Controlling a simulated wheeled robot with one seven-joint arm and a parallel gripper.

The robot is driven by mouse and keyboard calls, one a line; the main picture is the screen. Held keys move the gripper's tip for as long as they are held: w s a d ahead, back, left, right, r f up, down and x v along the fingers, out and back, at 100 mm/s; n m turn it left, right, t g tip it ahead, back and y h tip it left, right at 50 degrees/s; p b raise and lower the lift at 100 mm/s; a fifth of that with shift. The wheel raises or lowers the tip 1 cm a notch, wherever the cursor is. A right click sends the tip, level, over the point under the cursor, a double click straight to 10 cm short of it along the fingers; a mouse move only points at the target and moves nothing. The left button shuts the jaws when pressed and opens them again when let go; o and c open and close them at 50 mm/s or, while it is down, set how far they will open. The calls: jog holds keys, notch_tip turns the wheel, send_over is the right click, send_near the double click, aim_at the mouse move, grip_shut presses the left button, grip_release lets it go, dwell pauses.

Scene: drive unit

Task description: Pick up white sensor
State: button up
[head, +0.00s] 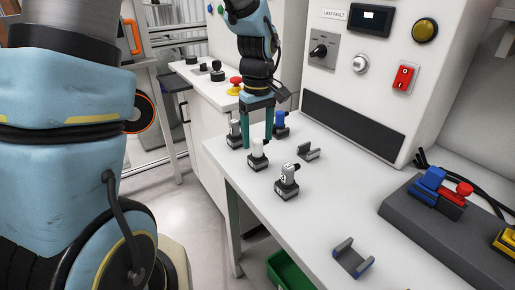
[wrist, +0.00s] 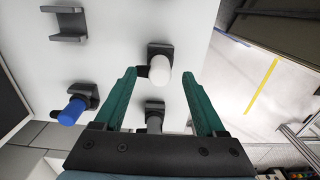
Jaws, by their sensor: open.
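The white sensor (head: 258,147), a white-capped cylinder on a small dark grey mount, stands upright on the white bench. My gripper (head: 257,141) points down over it, open, with green fingers. In the wrist view the white cap (wrist: 160,67) shows between the two fingertips of my gripper (wrist: 159,75), with a visible gap on each side. I cannot tell how far below the tips it is. Nothing is held.
A blue sensor (head: 280,119) and a grey sensor (head: 234,129) stand close behind. A second bracket (head: 350,260) lies nearer. The control panel (head: 350,75) rises behind the bench.

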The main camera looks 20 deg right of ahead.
aim_at(258, 153)
jog(key=shift+f, duration=1.2)
grip_shut()
